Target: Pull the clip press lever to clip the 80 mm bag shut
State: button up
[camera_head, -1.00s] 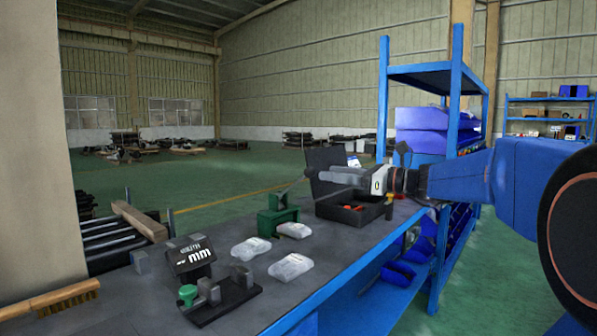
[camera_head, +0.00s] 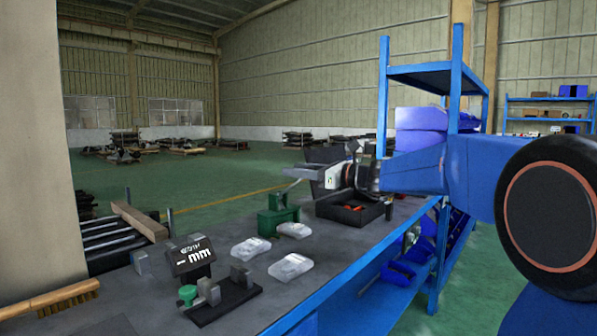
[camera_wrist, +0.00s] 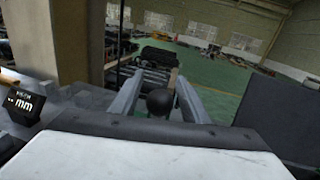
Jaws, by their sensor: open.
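The green clip press (camera_head: 277,217) stands on the grey bench. Its lever is mostly hidden behind my gripper in the head view. My gripper (camera_head: 290,173) is open just above the press. In the wrist view a dark round knob (camera_wrist: 160,102), seemingly the lever's end, sits between the two open fingers (camera_wrist: 158,86); I cannot tell whether they touch it. Three clear bags lie on the bench: one beside the press (camera_head: 294,230), one left of it (camera_head: 250,248) and one nearer (camera_head: 290,267). Which is the 80 mm bag I cannot tell.
A dark display reading "– mm" (camera_head: 192,258) and a measuring fixture with a green knob (camera_head: 187,293) stand at the front left. An open black case (camera_head: 350,212) with red items lies right of the press. A brush (camera_head: 55,298) lies at the left. A blue shelf (camera_head: 432,70) stands behind.

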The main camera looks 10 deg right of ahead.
grip_shut()
jog(key=w+a+r+m+g+h, duration=0.1)
jog(key=w+a+r+g+h, duration=0.2)
jog(key=w+a+g+h, duration=0.2)
jog(key=shift+w+a+r+g, duration=0.4)
jog(key=shift+w+a, duration=0.2)
jog(key=shift+w, duration=1.1)
jog(key=shift+f, duration=0.1)
